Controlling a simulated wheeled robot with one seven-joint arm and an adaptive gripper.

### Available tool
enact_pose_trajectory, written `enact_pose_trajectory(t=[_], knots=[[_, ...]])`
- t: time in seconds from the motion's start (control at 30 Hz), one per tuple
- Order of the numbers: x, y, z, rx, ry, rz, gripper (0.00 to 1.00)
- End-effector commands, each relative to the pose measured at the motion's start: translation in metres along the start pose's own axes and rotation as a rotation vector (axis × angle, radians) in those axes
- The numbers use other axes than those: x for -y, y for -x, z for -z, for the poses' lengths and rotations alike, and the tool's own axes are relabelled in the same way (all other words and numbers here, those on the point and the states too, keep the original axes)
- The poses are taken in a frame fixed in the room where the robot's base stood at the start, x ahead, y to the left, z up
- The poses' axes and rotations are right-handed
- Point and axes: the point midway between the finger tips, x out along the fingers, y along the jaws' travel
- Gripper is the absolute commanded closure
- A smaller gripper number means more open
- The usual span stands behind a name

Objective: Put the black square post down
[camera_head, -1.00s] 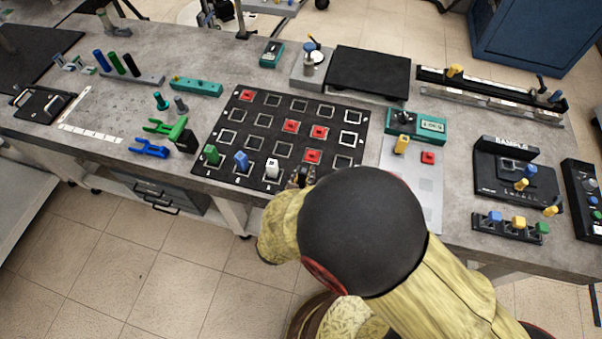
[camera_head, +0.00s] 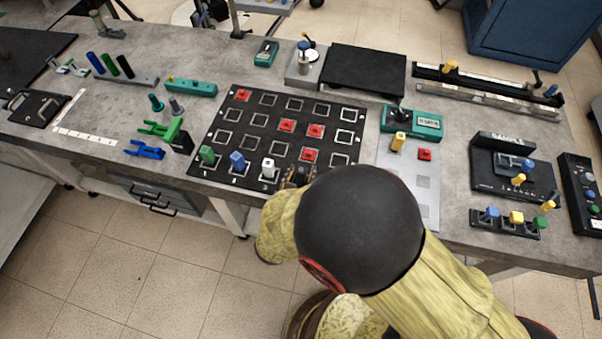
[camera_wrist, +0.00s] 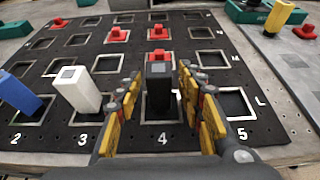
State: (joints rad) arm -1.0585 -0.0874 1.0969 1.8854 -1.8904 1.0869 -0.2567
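The black square post (camera_wrist: 158,90) stands upright in the square outline numbered 4, in the front row of the black mat (camera_wrist: 110,136). My gripper (camera_wrist: 160,76) has one yellow-and-grey finger on each side of the post. A narrow gap shows between the post and each finger, so the gripper looks open around it. In the head view my arm hides most of the gripper (camera_head: 297,174), and the post cannot be made out clearly there.
A white post (camera_wrist: 78,90) stands in outline 3, close left of my gripper, and a blue post (camera_wrist: 18,94) in outline 2. A green post (camera_head: 207,155) stands farther left. Several red pieces (camera_head: 287,125) sit on the mat. Outline 5 (camera_wrist: 236,104) is empty.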

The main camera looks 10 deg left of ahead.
Motion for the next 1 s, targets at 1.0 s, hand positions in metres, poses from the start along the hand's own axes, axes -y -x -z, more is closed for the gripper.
enact_pose_trajectory(t=[1.0], knots=[[0.0,0.121,-0.003,0.0,0.001,-0.001,0.62]])
